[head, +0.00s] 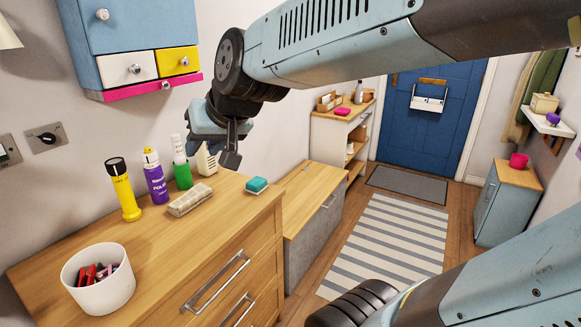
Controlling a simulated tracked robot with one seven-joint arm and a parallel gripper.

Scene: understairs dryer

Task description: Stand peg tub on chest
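A white round tub (99,284) stands upright at the near left of a wooden-topped drawer unit (150,250). Red and dark pegs (95,274) show inside it. A low chest (312,208) with a wooden lid and grey front stands beyond the drawer unit; its lid is shut and its visible top is bare. My gripper (229,150) hangs above the far end of the drawer unit, well away from the tub. Its dark fingers show partly from the side, and I cannot tell whether they are apart. I see nothing clearly held in it.
A yellow torch (124,190), purple can (155,178), green bottle (181,168), cream object (206,161), beige bundle (190,199) and teal sponge (257,184) occupy the drawer top. A blue wall cabinet (135,45) hangs above. A striped rug (390,245) lies on open floor.

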